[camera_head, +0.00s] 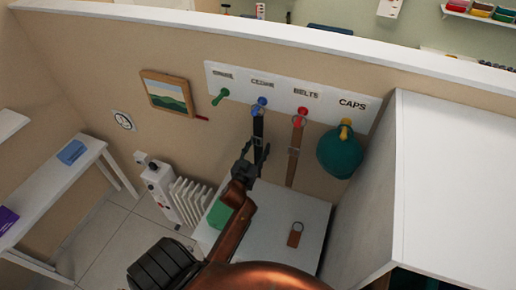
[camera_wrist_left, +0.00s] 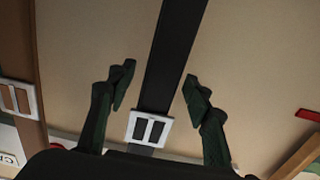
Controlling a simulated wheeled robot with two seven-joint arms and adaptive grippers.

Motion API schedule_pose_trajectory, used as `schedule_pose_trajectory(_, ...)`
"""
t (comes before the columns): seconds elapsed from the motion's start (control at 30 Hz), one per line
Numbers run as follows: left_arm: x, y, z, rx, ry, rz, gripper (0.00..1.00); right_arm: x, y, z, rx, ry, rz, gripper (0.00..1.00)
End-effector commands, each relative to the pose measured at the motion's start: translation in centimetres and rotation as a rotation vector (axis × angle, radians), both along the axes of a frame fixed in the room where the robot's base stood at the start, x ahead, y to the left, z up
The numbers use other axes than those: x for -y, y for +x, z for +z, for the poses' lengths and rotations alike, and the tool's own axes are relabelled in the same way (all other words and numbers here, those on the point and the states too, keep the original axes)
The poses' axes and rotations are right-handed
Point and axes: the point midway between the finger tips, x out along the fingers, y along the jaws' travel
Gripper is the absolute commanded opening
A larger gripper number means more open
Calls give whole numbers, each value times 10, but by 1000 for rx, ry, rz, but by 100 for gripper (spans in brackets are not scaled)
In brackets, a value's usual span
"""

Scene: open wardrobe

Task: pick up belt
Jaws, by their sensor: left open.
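A black belt (camera_head: 258,128) hangs from the blue hook (camera_head: 262,102) on the wall board. A brown belt (camera_head: 295,145) hangs from the red hook (camera_head: 302,113) to its right. My left gripper (camera_head: 255,150) is open at the lower part of the black belt. In the left wrist view the black strap (camera_wrist_left: 178,40) runs between the two spread fingers, with a gap on each side. Its pale metal buckle (camera_wrist_left: 149,130) shows nearer the palm. The brown belt (camera_wrist_left: 20,60) stands at the left edge there, outside the fingers. My right gripper is not in view.
A teal cap (camera_head: 340,152) hangs right of the belts, near a white cabinet (camera_head: 455,170). Below are a white surface with a brown keyring tag (camera_head: 295,235) and a green item (camera_head: 219,214). A white radiator (camera_head: 187,200) and a framed picture (camera_head: 167,94) are at left.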

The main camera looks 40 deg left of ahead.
Motion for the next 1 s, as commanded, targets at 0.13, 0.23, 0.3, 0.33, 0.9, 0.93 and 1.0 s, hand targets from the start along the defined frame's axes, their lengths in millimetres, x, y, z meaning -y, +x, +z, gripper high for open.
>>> schedule_pose_trajectory(0.13, 0, 0, 0, 0, 1, 0, 46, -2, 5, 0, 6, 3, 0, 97)
schedule_pose_trajectory(0.23, 0, 0, 0, 0, 1, 0, 41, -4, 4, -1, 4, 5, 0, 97)
schedule_pose_trajectory(0.3, 0, 0, 0, 0, 1, 0, 36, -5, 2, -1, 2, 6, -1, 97)
schedule_pose_trajectory(0.33, 0, 0, 0, 0, 1, 0, 34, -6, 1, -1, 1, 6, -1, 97)
schedule_pose_trajectory(0.9, 0, 0, 1, 2, 2, -1, 0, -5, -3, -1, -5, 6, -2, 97)
schedule_pose_trajectory(0.93, 0, 0, 1, 2, 2, -1, 0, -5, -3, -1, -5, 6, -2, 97)
schedule_pose_trajectory(1.0, 0, 0, 1, 2, 2, -1, 0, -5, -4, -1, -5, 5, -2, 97)
